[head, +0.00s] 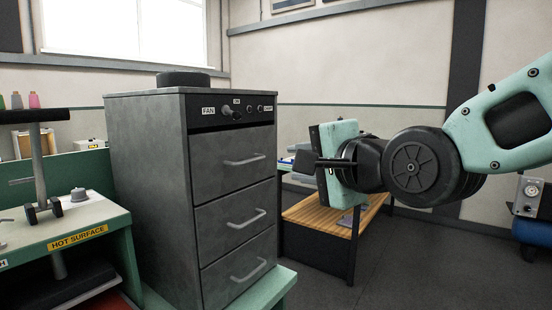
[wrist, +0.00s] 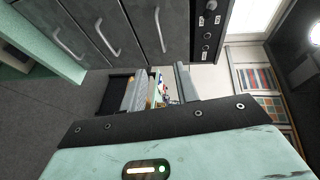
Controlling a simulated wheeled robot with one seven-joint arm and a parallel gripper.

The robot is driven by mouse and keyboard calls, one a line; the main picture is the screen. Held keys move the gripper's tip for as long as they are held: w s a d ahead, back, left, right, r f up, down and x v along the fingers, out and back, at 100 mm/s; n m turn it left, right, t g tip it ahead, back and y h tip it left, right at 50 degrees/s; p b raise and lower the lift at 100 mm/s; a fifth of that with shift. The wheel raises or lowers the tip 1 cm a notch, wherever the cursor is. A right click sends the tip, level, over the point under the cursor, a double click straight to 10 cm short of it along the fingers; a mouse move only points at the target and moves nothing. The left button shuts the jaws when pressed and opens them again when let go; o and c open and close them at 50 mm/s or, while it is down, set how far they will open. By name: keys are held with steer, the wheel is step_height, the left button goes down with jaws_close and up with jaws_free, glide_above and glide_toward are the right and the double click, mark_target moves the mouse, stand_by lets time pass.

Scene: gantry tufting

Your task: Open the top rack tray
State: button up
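The grey metal rack (head: 148,180) stands left of centre in the head view, with three trays stacked on its front. The top tray (head: 232,164) is flush and shut, with a pale bar handle (head: 245,160). In the wrist view the rack appears sideways, with the top tray's handle (wrist: 158,30) nearest the control panel. My gripper (head: 314,163) is right of the rack in the head view, apart from the handle. In the wrist view its two fingers (wrist: 160,82) stand apart with nothing gripped between them.
A black panel (head: 232,110) with a knob and switches is above the top tray. A bench with a wooden shelf (head: 325,214) stands behind my gripper. A green press marked HOT SURFACE (head: 78,238) is left of the rack.

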mark_target(253, 161)
steer(key=p+x, duration=0.4)
steer(key=x, duration=1.3)
steer(key=shift+w+f+p, duration=0.1)
steer(key=shift+w+p, duration=0.05)
steer(key=shift+p, duration=0.2)
jaws_close()
